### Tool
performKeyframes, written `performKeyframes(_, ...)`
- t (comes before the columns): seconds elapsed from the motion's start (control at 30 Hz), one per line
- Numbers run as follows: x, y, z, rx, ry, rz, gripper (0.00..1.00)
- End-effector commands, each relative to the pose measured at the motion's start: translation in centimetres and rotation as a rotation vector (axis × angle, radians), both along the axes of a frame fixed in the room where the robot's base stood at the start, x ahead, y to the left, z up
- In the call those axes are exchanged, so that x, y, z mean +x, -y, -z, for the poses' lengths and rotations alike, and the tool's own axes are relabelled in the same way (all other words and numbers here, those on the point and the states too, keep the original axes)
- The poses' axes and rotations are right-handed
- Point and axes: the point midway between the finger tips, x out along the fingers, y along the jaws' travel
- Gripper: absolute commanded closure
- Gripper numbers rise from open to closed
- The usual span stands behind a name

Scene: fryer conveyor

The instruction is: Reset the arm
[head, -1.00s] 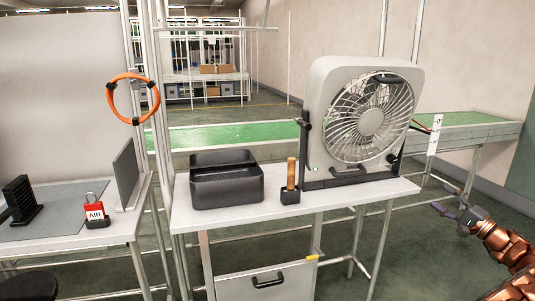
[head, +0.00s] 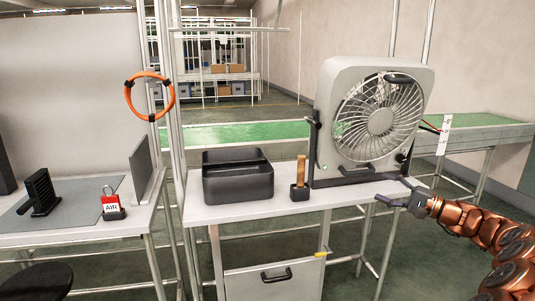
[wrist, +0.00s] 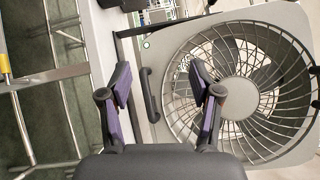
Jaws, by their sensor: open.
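My gripper (head: 402,195) is open and empty at the right end of the white table, in front of the fan. Its two fingers (wrist: 162,95) stand apart in the wrist view, with nothing between them but the view of the fan's base and handle behind. My copper-coloured arm reaches in from the lower right of the head view. The grey box fan (head: 370,115) stands upright in a dark frame on the table; it also fills the right of the wrist view (wrist: 285,30).
The white table (head: 240,212) also holds a black bin (head: 238,187) and a wooden-handled tool (head: 301,170) in a black holder. A red AIR padlock (head: 111,203) stands on the left table. An orange ring (head: 172,100) hangs on a post. A green conveyor (head: 230,134) runs behind.

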Motion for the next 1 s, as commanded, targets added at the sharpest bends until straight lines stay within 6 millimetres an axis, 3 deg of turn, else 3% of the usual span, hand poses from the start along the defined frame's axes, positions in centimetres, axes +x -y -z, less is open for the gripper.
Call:
performKeyframes(0.03,-0.7,-3.0,-0.9,-0.018,-0.014,-0.055,0.37)
performKeyframes(0.2,-3.9,-11.8,-1.5,-0.103,-0.083,-0.226,0.37)
performKeyframes(0.37,-8.3,-18.8,-1.1,-0.211,-0.149,-0.368,0.37)
performKeyframes(0.5,-12.9,-23.7,-0.2,-0.327,-0.204,-0.481,0.37)
performKeyframes(0.73,-21.5,-28.7,2.5,-0.553,-0.291,-0.635,0.37)
performKeyframes(1.0,-31.5,-29.8,7.0,-0.853,-0.391,-0.754,0.37)
